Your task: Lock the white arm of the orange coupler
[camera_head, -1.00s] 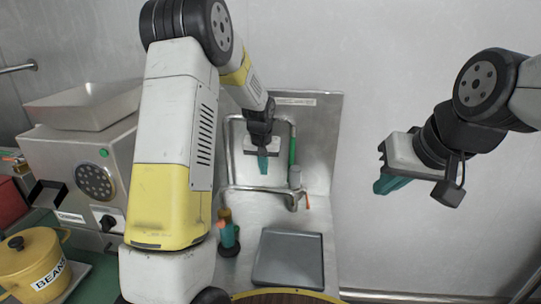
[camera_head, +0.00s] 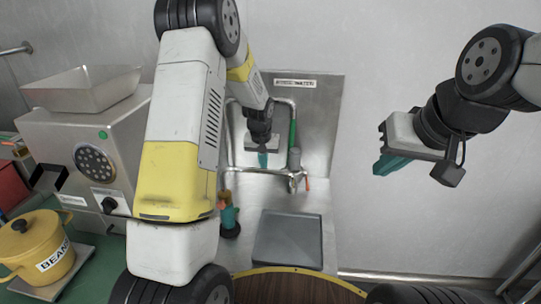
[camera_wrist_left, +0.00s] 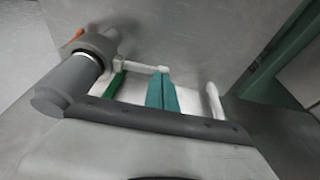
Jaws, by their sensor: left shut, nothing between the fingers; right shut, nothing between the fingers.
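The orange coupler shows only as a small orange piece (camera_head: 307,184) beside a grey cylinder (camera_head: 294,160) at the pipe frame on the steel wall panel. In the left wrist view the orange piece (camera_wrist_left: 79,33) is at upper left, behind the grey cylinder (camera_wrist_left: 66,86). A pale rod (camera_wrist_left: 140,67) runs right from there towards my fingers; I cannot tell whether it is the white arm. My left gripper (camera_head: 263,160) is shut and empty, left of the coupler. Its teal fingers also show in the left wrist view (camera_wrist_left: 161,93). My right gripper (camera_head: 389,164) is shut and empty, well to the right.
A green hose piece (camera_head: 292,134) rises above the grey cylinder. A grey tray (camera_head: 288,240) lies below the panel, with a teal tool (camera_head: 229,216) to its left. A steel machine (camera_head: 82,150) and yellow bean pot (camera_head: 36,244) stand at left. Bare wall fills the right.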

